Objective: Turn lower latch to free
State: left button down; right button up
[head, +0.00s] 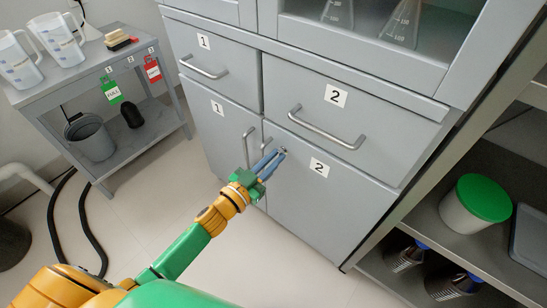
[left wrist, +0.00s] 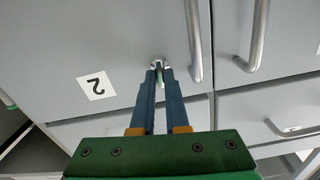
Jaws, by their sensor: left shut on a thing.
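The lower latch (head: 283,149) is a small metal piece near the upper left corner of the grey lower door 2 (head: 310,213). In the left wrist view the latch (left wrist: 157,61) sits right at my fingertips. My left gripper (head: 278,155) has its blue fingers closed around it. The fingers partly hide the latch, so I cannot tell its exact turn angle. The lower door looks flush with the cabinet front. My right gripper is not in view.
Bar handles of the two lower doors (head: 248,146) stand close left of my fingers. Above are drawers with handles (head: 325,130). A side table (head: 88,62) with jugs is at left. At right, a shelf holds a green-lidded tub (head: 475,203).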

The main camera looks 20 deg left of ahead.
pick_arm(q)
jog(key=shift+d+f+m, duration=0.1)
jog(key=shift+m, duration=3.95)
jog(key=shift+d+f+m, duration=0.1)
jog(key=shift+m, duration=3.95)
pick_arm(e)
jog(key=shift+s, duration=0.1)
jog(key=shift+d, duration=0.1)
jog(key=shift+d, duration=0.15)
pick_arm(q)
jog(key=c, duration=0.9)
grip_release()
jog(key=shift+s, duration=0.1)
